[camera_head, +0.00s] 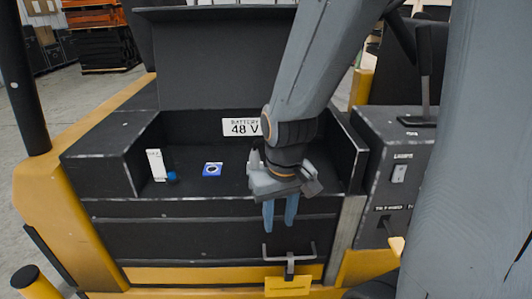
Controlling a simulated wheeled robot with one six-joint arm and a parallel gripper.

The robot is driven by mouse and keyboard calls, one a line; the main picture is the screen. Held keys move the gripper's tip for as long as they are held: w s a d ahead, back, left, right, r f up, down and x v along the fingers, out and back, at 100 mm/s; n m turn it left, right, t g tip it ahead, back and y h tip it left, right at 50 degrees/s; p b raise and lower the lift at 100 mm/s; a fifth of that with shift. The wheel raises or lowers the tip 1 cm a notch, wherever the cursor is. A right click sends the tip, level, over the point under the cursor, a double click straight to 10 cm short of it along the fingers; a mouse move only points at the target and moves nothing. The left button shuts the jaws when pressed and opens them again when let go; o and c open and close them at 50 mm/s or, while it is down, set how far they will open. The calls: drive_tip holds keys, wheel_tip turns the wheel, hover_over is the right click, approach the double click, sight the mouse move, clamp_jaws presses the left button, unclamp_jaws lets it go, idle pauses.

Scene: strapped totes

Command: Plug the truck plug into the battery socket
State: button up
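My gripper (280,212) points down over the front edge of the black battery compartment (105,170). Its two blue fingers are apart with nothing visible between them. Below the fingertips is a grey U-shaped handle (290,252) on a short stem above a yellow block (288,286); the gripper is apart from it. I cannot tell whether this is the truck plug. A small blue square with a white ring (212,169) lies in the compartment, left of my gripper. I cannot tell whether it is the battery socket or a label. My arm hides part of the compartment.
A white "BATTERY 48 V" plate (241,127) is at the compartment's back. A white upright piece (155,165) with a blue knob is at its left. A raised black lid (215,60) stands behind. A dark console (392,165) with a switch stands right. The compartment's middle is mostly clear.

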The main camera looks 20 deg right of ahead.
drive_tip(key=shift+o, duration=1.4)
wheel_tip(320, 180, up, 15)
drive_tip(key=m+p, duration=0.3)
drive_tip(key=p, duration=0.3)
hover_over(255, 150)
drive_tip(key=shift+s+f+g, duration=0.1)
drive_tip(key=shift+g, duration=0.3)
drive_tip(key=shift+w+r+m, duration=0.3)
drive_tip(key=shift+w, duration=0.05)
drive_tip(key=shift+f, duration=0.15)
drive_tip(key=shift+f+b, duration=2.8)
drive_tip(key=shift+f, duration=1.6)
drive_tip(key=shift+p, duration=0.65)
